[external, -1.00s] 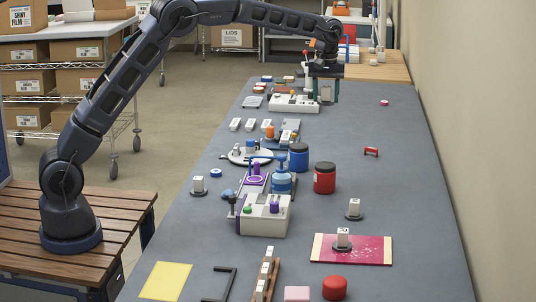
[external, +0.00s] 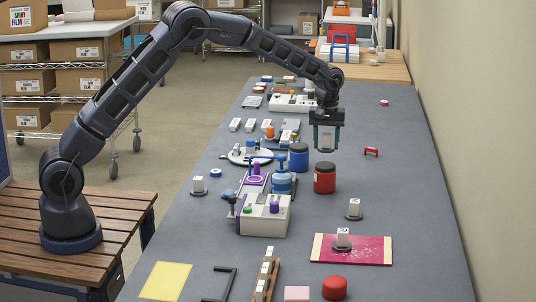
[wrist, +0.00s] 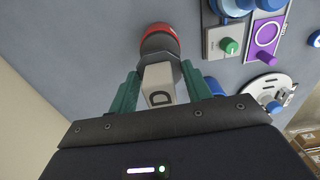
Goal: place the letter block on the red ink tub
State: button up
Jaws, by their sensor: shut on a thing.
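The letter block (external: 326,139) is white and held upright between the green fingers of my gripper (external: 326,138). In the wrist view, the block (wrist: 158,80) shows a dark letter that looks like a D, and my gripper (wrist: 160,86) is shut on it. The red ink tub (external: 324,180) is a red cylinder with a dark band, standing on the grey table. In the external view the block hangs above and slightly behind the tub, with a gap between. In the wrist view, the tub (wrist: 159,38) lies just beyond the block and is partly hidden by it.
A blue tub (external: 298,158) stands just left of and behind the red one. A white machine (external: 263,216) with coloured knobs is at front left. A red handle (external: 371,152) lies to the right. Another white block (external: 354,208) stands at front right.

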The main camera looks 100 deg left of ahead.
aim_at(325, 165)
jog(key=shift+f, duration=2.35)
jog(key=o, duration=1.3)
jog(key=shift+f, duration=0.15)
